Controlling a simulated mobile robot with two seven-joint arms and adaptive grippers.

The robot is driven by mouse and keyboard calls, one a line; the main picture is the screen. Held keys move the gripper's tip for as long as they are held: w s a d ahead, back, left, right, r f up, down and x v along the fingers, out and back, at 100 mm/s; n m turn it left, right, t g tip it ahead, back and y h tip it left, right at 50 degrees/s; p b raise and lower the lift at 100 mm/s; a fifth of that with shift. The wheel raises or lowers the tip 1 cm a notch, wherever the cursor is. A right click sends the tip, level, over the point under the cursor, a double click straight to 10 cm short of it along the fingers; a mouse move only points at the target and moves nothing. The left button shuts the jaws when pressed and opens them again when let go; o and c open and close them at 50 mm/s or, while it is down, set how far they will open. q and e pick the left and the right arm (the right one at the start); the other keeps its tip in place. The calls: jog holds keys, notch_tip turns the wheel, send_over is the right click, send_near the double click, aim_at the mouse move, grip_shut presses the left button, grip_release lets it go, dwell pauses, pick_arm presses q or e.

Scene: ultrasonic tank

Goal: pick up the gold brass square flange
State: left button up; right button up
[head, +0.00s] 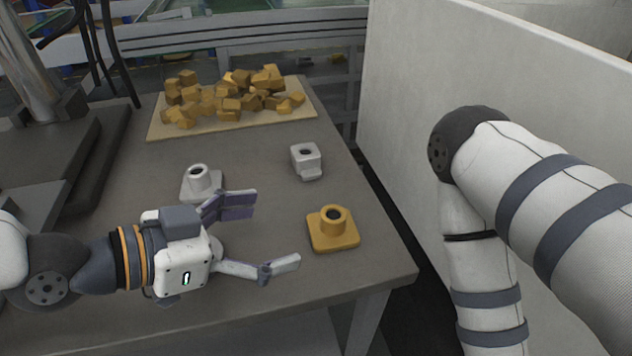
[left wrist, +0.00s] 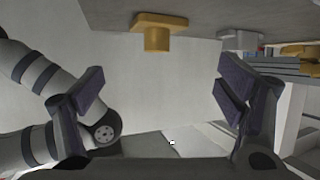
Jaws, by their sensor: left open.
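The gold brass square flange (head: 333,236) lies flat on the grey table near its right front corner, its round collar pointing up. It also shows in the left wrist view (left wrist: 158,35), at the top between the fingers. My left gripper (head: 268,235) is open and empty, just left of the flange with its fingers pointing towards it, apart from it. The gripper's fingers also show in the left wrist view (left wrist: 160,92). My right arm comes in on the right, its gripper out of view.
A grey square flange (head: 200,183) stands behind my left gripper. A light grey block-shaped part with a hole (head: 306,161) stands behind the gold flange. A tray (head: 160,131) of gold blocks lies at the back. A pale wall (head: 420,75) rises right of the table.

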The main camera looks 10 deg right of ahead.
aim_at(328, 220)
pick_arm(q)
jog(key=x, duration=1.2)
jog(key=shift+s+d+r, duration=0.4)
jog(key=shift+a, duration=0.1)
grip_shut()
